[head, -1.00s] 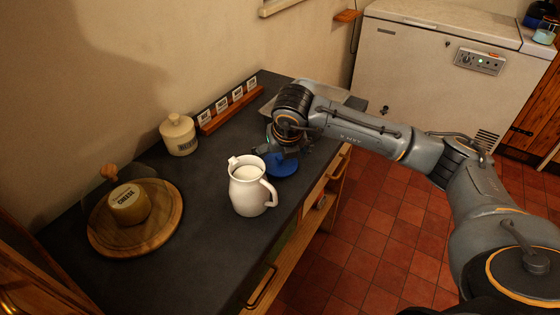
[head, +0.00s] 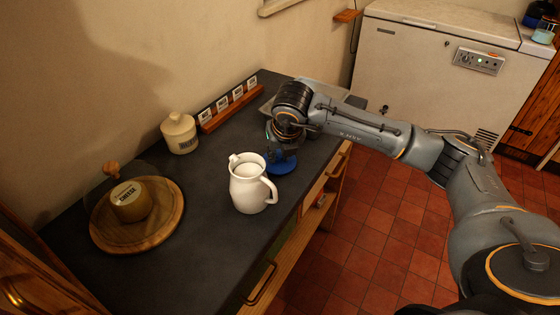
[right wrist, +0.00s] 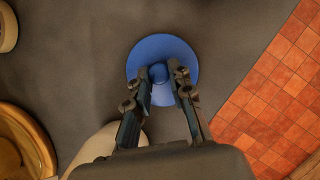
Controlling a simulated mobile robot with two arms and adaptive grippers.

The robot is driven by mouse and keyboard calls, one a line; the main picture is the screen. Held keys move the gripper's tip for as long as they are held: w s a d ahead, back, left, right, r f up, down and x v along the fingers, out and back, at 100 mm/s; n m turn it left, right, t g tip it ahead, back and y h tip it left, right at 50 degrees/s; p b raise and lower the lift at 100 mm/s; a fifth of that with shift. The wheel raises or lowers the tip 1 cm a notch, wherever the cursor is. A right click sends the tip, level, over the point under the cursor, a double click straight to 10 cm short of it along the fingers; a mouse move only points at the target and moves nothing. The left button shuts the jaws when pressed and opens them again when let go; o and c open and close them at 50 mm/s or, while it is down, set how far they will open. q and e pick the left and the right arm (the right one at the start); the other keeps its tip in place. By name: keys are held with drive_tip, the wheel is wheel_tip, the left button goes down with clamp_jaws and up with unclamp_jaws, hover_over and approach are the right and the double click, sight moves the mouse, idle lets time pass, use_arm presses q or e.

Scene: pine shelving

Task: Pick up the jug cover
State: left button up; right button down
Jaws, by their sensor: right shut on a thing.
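The jug cover (head: 283,168) is a blue round disc with a small knob in the middle, just behind and right of the white jug (head: 249,190). My right gripper (head: 281,152) reaches down on it from above. In the right wrist view, the fingers of my right gripper (right wrist: 163,73) are closed around the knob of the blue cover (right wrist: 163,46). Whether the cover rests on the counter or is slightly raised, I cannot tell. The jug stands upright with its handle to the right; part of it shows in the right wrist view (right wrist: 96,146). My left gripper is out of view.
The dark counter (head: 210,235) also holds a wooden cheese board (head: 155,235) under a clear dome, a lidded cream pot (head: 179,134) and a wooden rack of labelled cards (head: 230,108). The counter's front edge lies close to the cover's right.

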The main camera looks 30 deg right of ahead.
sight(280, 156)
drive_tip(key=shift+s+f, duration=0.25)
drive_tip(key=shift+f, duration=0.35)
drive_tip(key=shift+r, duration=0.3)
drive_tip(key=r, duration=0.6)
drive_tip(key=r+b, duration=0.1)
drive_tip(key=r, duration=0.2)
drive_tip(key=shift+w+d+r, duration=0.15)
drive_tip(key=shift+w+r, duration=0.15)
drive_tip(key=shift+r, duration=0.1)
